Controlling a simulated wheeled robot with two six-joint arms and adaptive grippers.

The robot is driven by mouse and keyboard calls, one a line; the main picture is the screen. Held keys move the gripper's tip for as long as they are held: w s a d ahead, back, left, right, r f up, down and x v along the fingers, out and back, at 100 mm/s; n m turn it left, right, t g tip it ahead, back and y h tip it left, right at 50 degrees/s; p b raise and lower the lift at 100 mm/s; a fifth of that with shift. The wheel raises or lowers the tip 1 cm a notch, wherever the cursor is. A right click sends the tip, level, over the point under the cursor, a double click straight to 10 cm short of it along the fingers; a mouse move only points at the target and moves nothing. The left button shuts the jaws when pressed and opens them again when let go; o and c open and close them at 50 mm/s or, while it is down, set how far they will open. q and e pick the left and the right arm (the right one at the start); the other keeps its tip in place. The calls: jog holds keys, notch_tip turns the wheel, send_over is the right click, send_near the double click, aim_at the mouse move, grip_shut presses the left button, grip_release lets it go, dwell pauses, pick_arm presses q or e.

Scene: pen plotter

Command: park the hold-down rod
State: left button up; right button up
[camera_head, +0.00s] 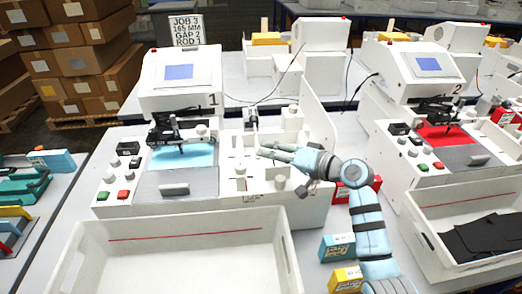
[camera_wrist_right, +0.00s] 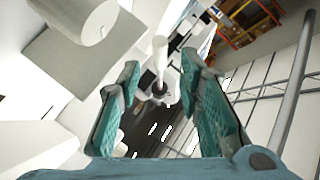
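The hold-down rod is hard to single out. In the right wrist view a white upright rod-like part (camera_wrist_right: 160,58) with a dark lower end shows between and beyond my fingers. My right gripper (camera_head: 262,151) reaches in from the right over the white side section (camera_head: 226,158) of machine 1, near short white posts (camera_head: 240,171). In the wrist view its green-padded fingers (camera_wrist_right: 158,108) are spread wide, with nothing gripped. Machine 1 (camera_head: 180,98) has a blue sheet (camera_head: 190,157) under a dark pen carriage (camera_head: 176,132). My left gripper is out of view.
A sign (camera_head: 187,30) reads JOB 3, 165 MM, GAP 2, ROD 1. An empty white tray (camera_head: 184,222) stands in front. Machine 2 (camera_head: 425,90) is at the right. Blue (camera_head: 337,247) and yellow (camera_head: 346,279) boxes lie near my right arm. A tall white panel (camera_head: 318,118) stands behind the gripper.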

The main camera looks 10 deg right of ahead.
jog(key=x, duration=0.4)
jog(key=shift+w+f, duration=0.1)
jog(key=shift+c, duration=0.3)
grip_shut()
